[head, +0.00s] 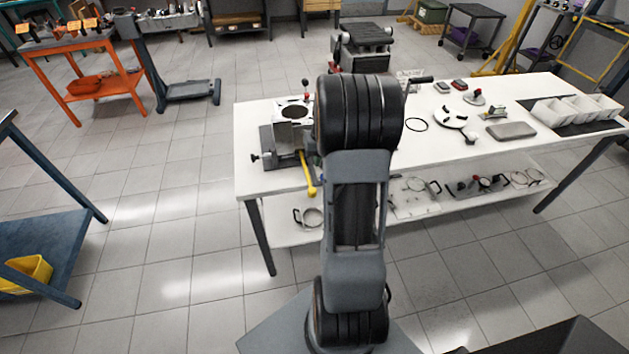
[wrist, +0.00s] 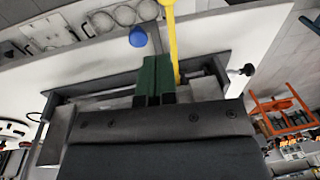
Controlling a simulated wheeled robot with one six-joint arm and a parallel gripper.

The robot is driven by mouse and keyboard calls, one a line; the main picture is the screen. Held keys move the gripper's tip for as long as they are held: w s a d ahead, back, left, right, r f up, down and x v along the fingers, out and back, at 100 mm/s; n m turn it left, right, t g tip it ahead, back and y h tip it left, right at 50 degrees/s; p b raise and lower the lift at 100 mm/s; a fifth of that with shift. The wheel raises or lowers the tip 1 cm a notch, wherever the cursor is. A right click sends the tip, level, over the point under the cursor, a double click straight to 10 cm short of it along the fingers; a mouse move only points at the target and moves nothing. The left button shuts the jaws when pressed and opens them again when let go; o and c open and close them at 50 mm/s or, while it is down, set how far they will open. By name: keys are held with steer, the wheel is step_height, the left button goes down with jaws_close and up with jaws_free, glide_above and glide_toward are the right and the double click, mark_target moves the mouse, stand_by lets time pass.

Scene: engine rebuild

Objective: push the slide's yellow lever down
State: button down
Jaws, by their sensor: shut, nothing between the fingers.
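The slide's yellow lever (head: 307,174) sticks out from the near side of a grey fixture (head: 270,152) at the left end of the white bench, slanting down over the bench's front edge. In the wrist view the lever (wrist: 173,42) runs from the top edge down to just right of my gripper (wrist: 154,62). My gripper's two green fingers are shut together with nothing between them. They are close beside the lever's lower visible part; I cannot tell whether they touch it. A blue knob (wrist: 138,37) shows just beyond the fingertips. In the head view my arm hides the gripper.
A metal block (head: 293,112) with a round bore sits on the fixture. The white bench (head: 440,160) carries a round plate (head: 450,117), a grey pad (head: 511,130) and white bins (head: 575,108). Its lower shelf holds rings and clamps. The floor left of the bench is open.

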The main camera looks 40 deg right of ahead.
step_height(320, 180, down, 8)
steer(key=a+p, duration=0.1)
steer(key=a, duration=0.1)
steer(key=shift+s+a+r, duration=0.15)
steer(key=shift+s, duration=0.25)
